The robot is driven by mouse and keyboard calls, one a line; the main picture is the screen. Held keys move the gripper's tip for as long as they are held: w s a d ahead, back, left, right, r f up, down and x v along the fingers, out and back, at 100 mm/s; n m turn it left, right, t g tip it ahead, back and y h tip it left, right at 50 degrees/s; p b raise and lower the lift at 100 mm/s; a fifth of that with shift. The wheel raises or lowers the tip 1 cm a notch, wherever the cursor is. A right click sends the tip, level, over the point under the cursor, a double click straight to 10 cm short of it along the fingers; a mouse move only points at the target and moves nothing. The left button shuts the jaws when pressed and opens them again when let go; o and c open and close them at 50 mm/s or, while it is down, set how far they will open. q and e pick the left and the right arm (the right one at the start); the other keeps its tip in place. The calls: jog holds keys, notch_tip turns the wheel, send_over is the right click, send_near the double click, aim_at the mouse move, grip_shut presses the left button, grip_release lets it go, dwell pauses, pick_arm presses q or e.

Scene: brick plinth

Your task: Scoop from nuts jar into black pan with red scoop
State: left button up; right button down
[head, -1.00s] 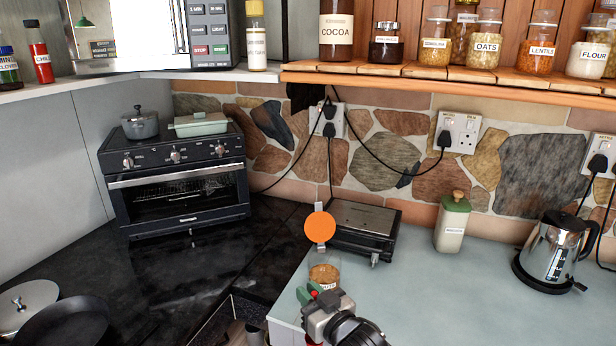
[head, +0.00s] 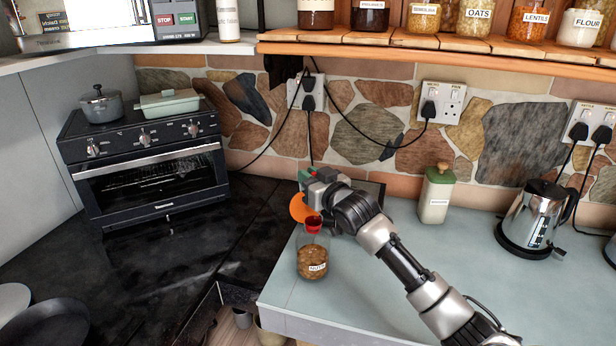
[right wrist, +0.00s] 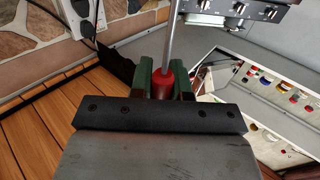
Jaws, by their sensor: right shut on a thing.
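The nuts jar (head: 312,262) is clear glass, labelled and part-filled with brown nuts, near the counter's left edge. An orange disc (head: 299,207) stands upright at its back rim, partly hidden by my arm. My right gripper (head: 308,178) is above and behind the jar, shut on the red scoop's handle, which shows between the green fingers in the right wrist view (right wrist: 163,84). The red scoop (head: 313,224) has its red end at the jar's mouth; how far in it is, I cannot tell. The black pan (head: 45,328) is at the lower left, partly cut off. My left gripper is out of view.
A dark grill (head: 370,190) is partly behind my right arm. A cream canister (head: 436,195) and a kettle (head: 538,218) stand to the right. A small oven (head: 150,165) is at the back left. The dark worktop between oven and pan is clear.

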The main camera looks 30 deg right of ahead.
notch_tip(320, 180, down, 3)
jog(key=shift+w+r+b, duration=0.1)
jog(key=shift+w+b, duration=0.05)
jog(key=shift+b, duration=0.75)
jog(key=shift+f+b, duration=2.95)
jog(key=shift+f, duration=2.7)
jog(key=shift+r, duration=0.15)
notch_tip(320, 180, up, 14)
jog(key=p, duration=1.3)
send_over(309, 223)
jog(key=w+d, duration=0.1)
jog(key=w, duration=0.1)
jog(key=shift+d, duration=0.1)
jog(key=shift+s+f, duration=0.1)
jog(key=shift+f, duration=0.2)
